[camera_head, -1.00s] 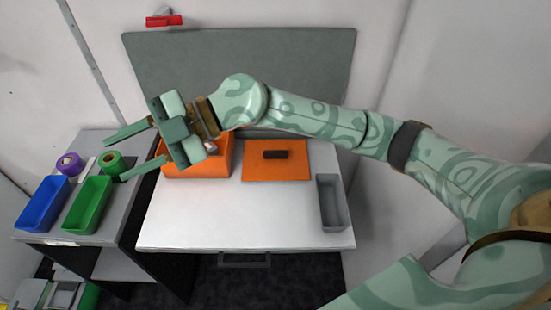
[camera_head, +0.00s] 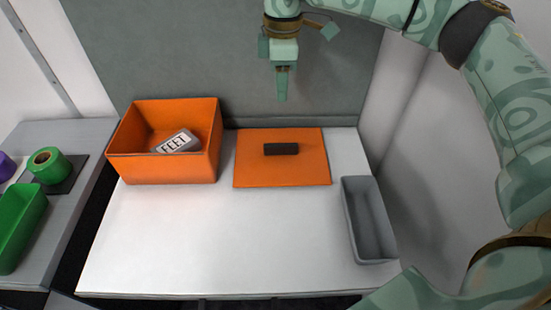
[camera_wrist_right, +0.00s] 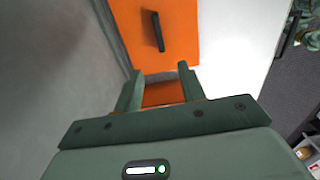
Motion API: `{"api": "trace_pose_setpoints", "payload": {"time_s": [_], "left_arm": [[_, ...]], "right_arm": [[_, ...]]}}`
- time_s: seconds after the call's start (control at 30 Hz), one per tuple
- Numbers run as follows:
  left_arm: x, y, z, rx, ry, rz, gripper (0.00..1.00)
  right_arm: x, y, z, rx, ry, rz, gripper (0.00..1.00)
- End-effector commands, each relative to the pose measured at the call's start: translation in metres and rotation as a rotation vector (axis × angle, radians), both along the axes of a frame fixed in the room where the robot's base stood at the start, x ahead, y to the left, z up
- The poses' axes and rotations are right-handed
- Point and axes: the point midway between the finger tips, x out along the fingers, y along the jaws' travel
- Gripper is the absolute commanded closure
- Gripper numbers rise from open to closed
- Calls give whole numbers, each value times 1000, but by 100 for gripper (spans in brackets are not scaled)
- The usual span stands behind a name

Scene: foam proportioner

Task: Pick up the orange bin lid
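The orange bin lid (camera_head: 257,173) lies flat on the white table, with a dark bar handle (camera_head: 281,149) across it. My right gripper (camera_head: 282,96) is raised above and behind the lid, in front of the grey back panel, pointing down. In the right wrist view the lid (camera_wrist_right: 180,45) and its dark handle (camera_wrist_right: 158,32) show beyond the fingers. The fingers (camera_wrist_right: 160,74) are spread apart with nothing held between them. A darker orange surface shows between them; I cannot tell whether it is the bin. My left gripper is not in view.
The open orange bin (camera_head: 165,168) stands left of the lid, holding a block marked "FEET" (camera_head: 177,142). A grey bin (camera_head: 370,215) stands at the table's right edge. Green tape (camera_head: 49,165) and a green tray (camera_head: 18,225) are on the left side table. The table's front middle is clear.

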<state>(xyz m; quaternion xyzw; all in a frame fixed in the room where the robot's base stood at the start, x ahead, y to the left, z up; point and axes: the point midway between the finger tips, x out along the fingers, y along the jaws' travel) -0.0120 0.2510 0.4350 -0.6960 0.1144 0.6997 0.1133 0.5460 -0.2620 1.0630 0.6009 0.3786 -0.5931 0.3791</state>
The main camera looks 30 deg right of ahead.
Motion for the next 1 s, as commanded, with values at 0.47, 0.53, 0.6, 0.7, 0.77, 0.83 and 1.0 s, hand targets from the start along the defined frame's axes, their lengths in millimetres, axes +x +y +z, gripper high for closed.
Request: {"api": "trace_pose_setpoints", "payload": {"time_s": [0.47,0.53,0.6,0.7,0.77,0.83,1.0], "left_arm": [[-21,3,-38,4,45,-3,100],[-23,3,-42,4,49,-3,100],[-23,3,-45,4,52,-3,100],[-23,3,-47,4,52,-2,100],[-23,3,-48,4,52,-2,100],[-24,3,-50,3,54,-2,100],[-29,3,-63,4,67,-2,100]], "right_arm": [[2,-2,-97,-5,20,-11,60],[2,-2,-111,-4,19,-11,60],[2,-2,-122,-5,18,-10,60],[2,-2,-130,-5,16,-10,60],[2,-2,-132,-5,13,-11,60],[2,-2,-137,-5,13,-10,60],[-1,-2,-164,-5,19,-10,60]]}}
